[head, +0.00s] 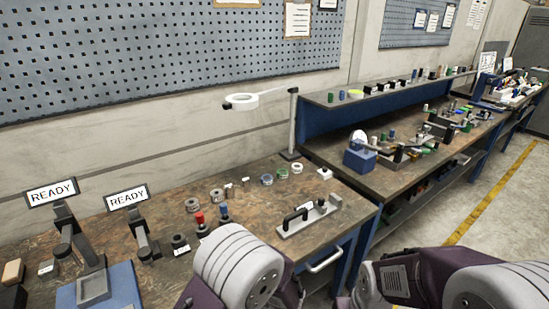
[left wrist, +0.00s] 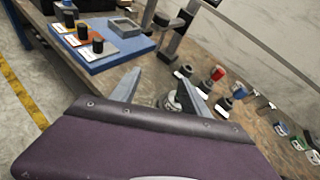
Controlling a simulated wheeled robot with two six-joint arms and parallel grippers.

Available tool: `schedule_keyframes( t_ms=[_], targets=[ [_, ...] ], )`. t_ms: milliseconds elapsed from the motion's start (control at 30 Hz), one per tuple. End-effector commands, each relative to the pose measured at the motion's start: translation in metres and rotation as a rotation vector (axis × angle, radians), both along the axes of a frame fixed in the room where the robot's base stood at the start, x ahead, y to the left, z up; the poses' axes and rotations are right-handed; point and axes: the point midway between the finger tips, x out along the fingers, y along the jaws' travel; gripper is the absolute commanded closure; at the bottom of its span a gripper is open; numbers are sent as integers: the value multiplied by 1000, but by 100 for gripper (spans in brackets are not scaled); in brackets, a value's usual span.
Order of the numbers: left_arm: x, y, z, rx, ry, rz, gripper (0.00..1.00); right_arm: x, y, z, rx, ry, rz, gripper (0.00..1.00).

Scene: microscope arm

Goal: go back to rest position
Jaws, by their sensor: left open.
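My left gripper (left wrist: 160,75) shows in the left wrist view as two grey fingers spread apart, with nothing held between them. Beyond the fingers lies the workbench (left wrist: 150,68) with small dark-based parts on it, one with a red top (left wrist: 217,74). A small round part (left wrist: 170,102) shows close beside the right finger. In the head view, pale rounded links of my arms come in at the bottom, and neither gripper shows there. My right gripper is in no view.
The near bench holds two READY signs (head: 51,193) on dark stands, a blue tray base (head: 122,287), red- and blue-topped parts (head: 200,220), and a metal plate with black handles (head: 308,217). A second bench (head: 345,181) stands right; floor is open at far right.

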Motion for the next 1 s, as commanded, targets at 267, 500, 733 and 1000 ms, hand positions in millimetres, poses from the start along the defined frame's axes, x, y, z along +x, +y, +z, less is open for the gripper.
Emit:
schedule_keyframes(
  t_ms=[267,500,733,1000],
  targets=[
    [-81,99,14,-343,-106,613,46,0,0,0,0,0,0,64],
    [-150,54,-17,-1005,-453,1344,46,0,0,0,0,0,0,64],
    [-121,1,-30,-1309,-665,1591,46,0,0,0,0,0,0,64],
    [-113,1,-29,-1334,-691,1587,46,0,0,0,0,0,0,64]
  ],
)
